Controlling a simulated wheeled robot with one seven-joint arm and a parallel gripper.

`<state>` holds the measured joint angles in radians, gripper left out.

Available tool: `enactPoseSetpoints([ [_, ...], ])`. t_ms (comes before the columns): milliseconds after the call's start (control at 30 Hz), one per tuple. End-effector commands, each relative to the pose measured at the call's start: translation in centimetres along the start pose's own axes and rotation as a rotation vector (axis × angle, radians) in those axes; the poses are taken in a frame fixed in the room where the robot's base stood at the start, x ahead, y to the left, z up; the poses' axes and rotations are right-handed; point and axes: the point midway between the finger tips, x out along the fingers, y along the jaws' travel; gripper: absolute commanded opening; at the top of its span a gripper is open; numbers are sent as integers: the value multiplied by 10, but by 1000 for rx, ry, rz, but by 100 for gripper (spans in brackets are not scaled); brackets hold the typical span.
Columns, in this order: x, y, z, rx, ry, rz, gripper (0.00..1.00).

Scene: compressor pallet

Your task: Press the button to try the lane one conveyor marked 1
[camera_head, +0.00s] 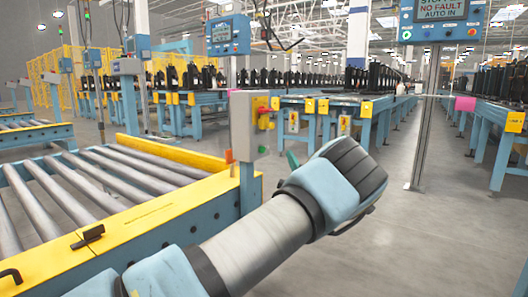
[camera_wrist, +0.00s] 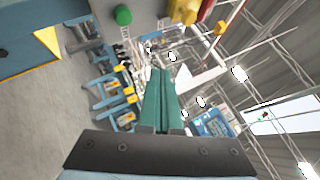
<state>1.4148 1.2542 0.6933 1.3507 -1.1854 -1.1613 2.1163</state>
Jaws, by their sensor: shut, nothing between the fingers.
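A grey control box (camera_head: 242,125) stands on a blue post beside the roller conveyor in the head view. In the wrist view a green button (camera_wrist: 122,16) shows at the top, left of the fingers. My gripper (camera_head: 292,159) is right of the box and apart from it. Its green fingers are together and empty, which also shows in the wrist view (camera_wrist: 162,73). I cannot read a number 1 on the box.
The roller conveyor (camera_head: 160,210) with yellow and blue sides fills the left. A blue status panel on a pole (camera_head: 437,18) stands at the right, and another blue panel (camera_head: 228,35) stands behind the box. Grey floor right of my arm is open.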

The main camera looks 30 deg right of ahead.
Motion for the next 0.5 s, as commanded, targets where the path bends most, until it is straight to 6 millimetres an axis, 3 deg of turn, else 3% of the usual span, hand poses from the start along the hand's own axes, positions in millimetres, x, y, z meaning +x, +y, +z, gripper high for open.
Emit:
enactPoseSetpoints([
  [500,46,34,34,-1,-2,0,0],
])
